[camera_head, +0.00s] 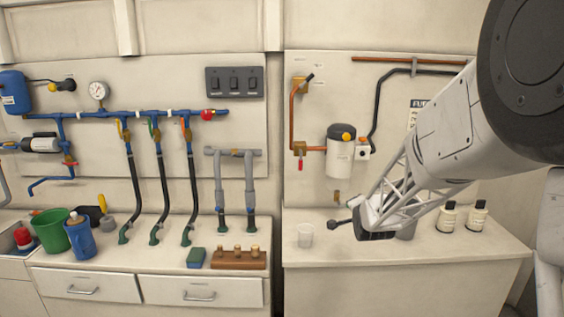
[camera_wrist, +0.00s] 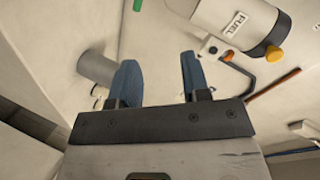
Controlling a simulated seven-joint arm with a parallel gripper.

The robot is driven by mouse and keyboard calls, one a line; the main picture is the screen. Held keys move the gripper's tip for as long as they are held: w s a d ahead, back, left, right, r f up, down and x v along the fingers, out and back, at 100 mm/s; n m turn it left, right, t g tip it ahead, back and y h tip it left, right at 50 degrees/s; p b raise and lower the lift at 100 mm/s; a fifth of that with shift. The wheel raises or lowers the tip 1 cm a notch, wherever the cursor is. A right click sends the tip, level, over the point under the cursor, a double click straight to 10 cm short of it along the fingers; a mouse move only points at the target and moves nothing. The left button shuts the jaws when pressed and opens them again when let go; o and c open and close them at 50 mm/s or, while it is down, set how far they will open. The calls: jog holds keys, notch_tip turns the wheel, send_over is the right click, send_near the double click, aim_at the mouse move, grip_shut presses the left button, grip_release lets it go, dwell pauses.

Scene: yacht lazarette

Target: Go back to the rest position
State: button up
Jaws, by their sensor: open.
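My gripper (camera_head: 345,224) hangs over the right counter in the head view, at the end of my white arm, which comes in from the upper right. In the wrist view its two blue fingers (camera_wrist: 158,72) stand apart with nothing between them. The gripper is open and empty. In the head view it is to the right of a clear cup (camera_head: 305,235) and in front of a grey cup (camera_head: 406,231), which it partly hides. The grey cup also shows beside the left finger in the wrist view (camera_wrist: 97,66).
The white fuel filter (camera_head: 340,158) and copper pipe (camera_head: 293,103) are on the wall behind. Two small bottles (camera_head: 447,217) stand right of my gripper. The left counter holds hoses (camera_head: 162,190), a green bucket (camera_head: 51,231), a blue jug (camera_head: 80,240) and a wooden block (camera_head: 238,260).

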jog(key=s+a+r+n+g, duration=0.2)
jog(key=s+n+g, duration=0.2)
jog(key=s, duration=1.2)
jog(key=s+a+r+n+g, duration=0.1)
jog(key=s+n+g, duration=0.3)
jog(key=s, duration=1.2)
jog(key=s+a+r+n+g, duration=0.2)
jog(key=s+r+n+g, duration=0.1)
jog(key=s, duration=1.4)
jog(key=shift+a+n+g+y, duration=0.3)
jog(key=shift+a+n+g, duration=0.1)
jog(key=shift+n, duration=0.2)
